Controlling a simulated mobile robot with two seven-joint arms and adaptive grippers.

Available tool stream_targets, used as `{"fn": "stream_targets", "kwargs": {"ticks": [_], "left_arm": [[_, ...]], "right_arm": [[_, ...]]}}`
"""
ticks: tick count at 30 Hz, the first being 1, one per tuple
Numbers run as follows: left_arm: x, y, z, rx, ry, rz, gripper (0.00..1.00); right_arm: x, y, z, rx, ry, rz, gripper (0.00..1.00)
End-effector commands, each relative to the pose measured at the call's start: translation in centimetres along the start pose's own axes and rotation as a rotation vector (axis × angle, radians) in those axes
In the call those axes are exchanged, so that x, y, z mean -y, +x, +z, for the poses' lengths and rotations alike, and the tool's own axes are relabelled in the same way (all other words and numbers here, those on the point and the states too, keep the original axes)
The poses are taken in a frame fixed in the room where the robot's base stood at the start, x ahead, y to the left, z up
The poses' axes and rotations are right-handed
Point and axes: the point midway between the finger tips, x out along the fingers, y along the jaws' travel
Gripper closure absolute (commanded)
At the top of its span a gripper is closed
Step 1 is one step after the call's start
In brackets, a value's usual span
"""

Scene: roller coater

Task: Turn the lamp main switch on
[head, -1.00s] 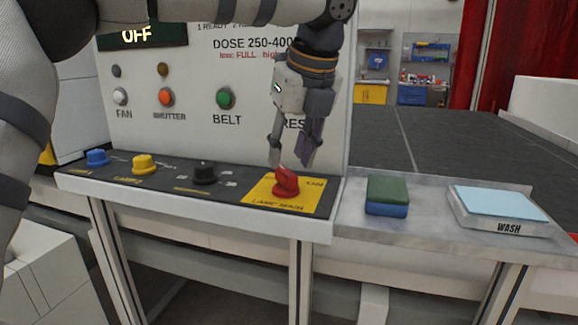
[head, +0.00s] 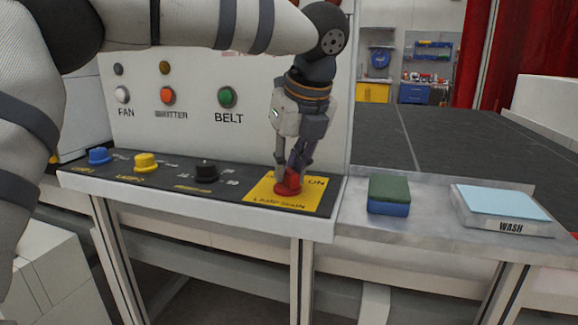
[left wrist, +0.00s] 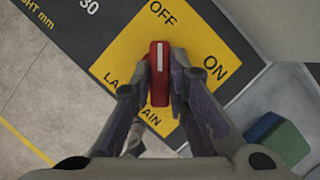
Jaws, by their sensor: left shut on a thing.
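The lamp main switch is a red rotary knob (head: 287,189) on a yellow plate (head: 318,198) at the right end of the sloping control panel. In the left wrist view the knob (left wrist: 160,86) has a white line pointing up toward the OFF label (left wrist: 162,13). The ON label (left wrist: 216,68) lies to its right. My left gripper (head: 291,178) points down with its fingers shut on the knob, one on each side. In the left wrist view its fingers (left wrist: 159,90) flank the red bar. My right gripper is not in view.
Blue (head: 99,156), yellow (head: 145,163) and black (head: 206,171) knobs sit left along the panel. FAN, orange and BELT buttons (head: 226,97) are on the upright face. A green-and-blue sponge (head: 388,194) and a WASH tray (head: 507,226) lie on the metal shelf to the right.

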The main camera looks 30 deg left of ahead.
Motion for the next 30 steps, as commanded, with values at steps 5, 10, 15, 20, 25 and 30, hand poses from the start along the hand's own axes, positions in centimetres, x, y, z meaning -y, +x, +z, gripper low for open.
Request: {"fn": "stream_targets", "kwargs": {"ticks": [5,10,15,20,25,30], "left_arm": [[-0.07,-0.04,0.04,0.000,0.057,-0.026,1.00],[-0.13,-0.07,0.04,0.000,0.169,-0.073,1.00],[-0.25,-0.04,0.09,0.000,0.313,-0.133,1.00],[-0.31,-0.05,0.11,0.001,0.454,-0.192,1.00],[-0.38,-0.01,0.18,0.001,0.603,-0.253,1.00],[-0.41,-0.02,0.25,0.002,0.751,-0.316,1.00]], "right_arm": [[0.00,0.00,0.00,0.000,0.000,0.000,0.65],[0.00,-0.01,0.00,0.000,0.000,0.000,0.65],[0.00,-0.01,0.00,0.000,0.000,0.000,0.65],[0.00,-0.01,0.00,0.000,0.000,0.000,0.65],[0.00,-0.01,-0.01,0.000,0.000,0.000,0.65],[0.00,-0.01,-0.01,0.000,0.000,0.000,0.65]]}}
